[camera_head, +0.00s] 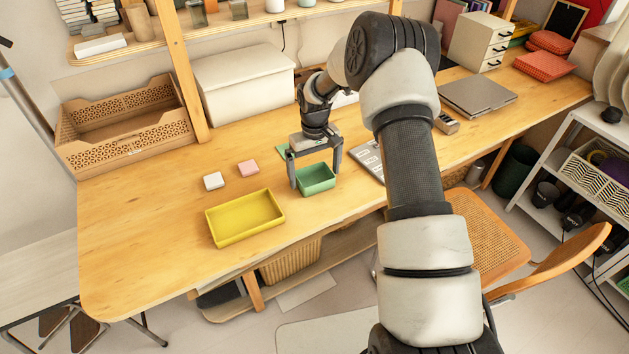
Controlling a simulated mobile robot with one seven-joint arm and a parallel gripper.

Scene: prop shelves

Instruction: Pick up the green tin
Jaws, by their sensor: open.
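The green tin (317,180) is a small open rectangular box on the wooden desk. My gripper (315,183) is open and reaches down over it, with one finger at its left side and the other near its right back side. I cannot tell whether the fingers touch the tin. A flat green piece (284,151) shows behind the left finger, partly hidden by my gripper. The tin looks empty and rests on the desk.
A yellow tray (245,218) lies left of the tin, with white (213,181) and pink (248,168) blocks behind it. A keyboard (369,161) lies to the right, partly behind my arm. A wooden crate (124,127) and white box (246,86) stand behind. The desk's left front is clear.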

